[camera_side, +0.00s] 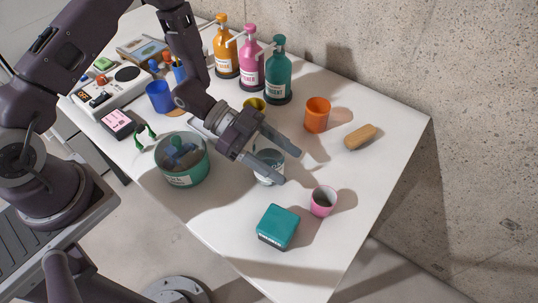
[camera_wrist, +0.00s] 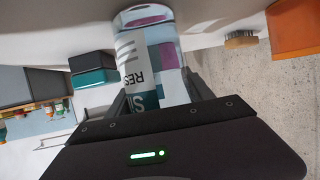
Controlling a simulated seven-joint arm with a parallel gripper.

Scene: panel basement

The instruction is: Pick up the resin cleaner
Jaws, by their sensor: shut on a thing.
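The resin cleaner (camera_side: 268,168) is a small light can or jar, partly hidden between the fingers in the side view. In the wrist view the resin cleaner (camera_wrist: 135,58) shows a white label with dark letters beginning "RES", with teal and magenta patches. My gripper (camera_side: 290,168) is shut on it, one finger on each side. The arm reaches in from the upper left. I cannot tell whether its base touches the table.
A teal box (camera_side: 278,226) and pink cup (camera_side: 323,201) stand in front. A green tub (camera_side: 182,164) is left. Pump bottles (camera_side: 252,68) stand at the back.

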